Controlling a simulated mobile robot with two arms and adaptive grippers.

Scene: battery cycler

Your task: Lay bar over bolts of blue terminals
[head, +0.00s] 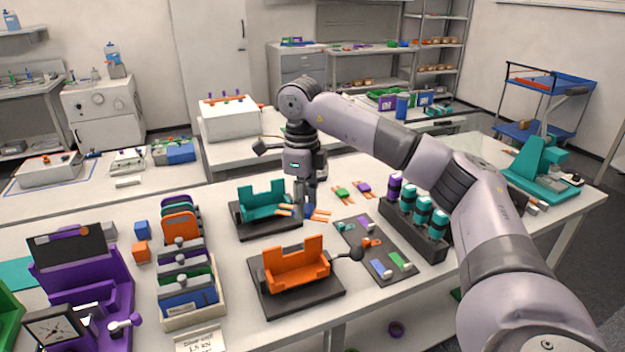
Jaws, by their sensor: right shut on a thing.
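My right gripper (306,211) is above the bench, right of the teal fixture. It is shut on a bar (321,215) with a blue middle and forked, copper-coloured ends sticking out on both sides. The fingers partly hide its middle. No bolted pair of blue terminals can be made out clearly. A small blue block (379,267) lies on a dark plate (362,251) in front and to the right of the gripper, apart from it; I cannot tell if it is a terminal. My left gripper is out of view.
A teal fixture (262,205) stands left of the gripper, an orange fixture (296,265) in front. Similar green (342,193) and purple (364,188) bars lie behind right. A dark rack (427,243) of cylinders stands right. The bench between teal fixture and bars is fairly clear.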

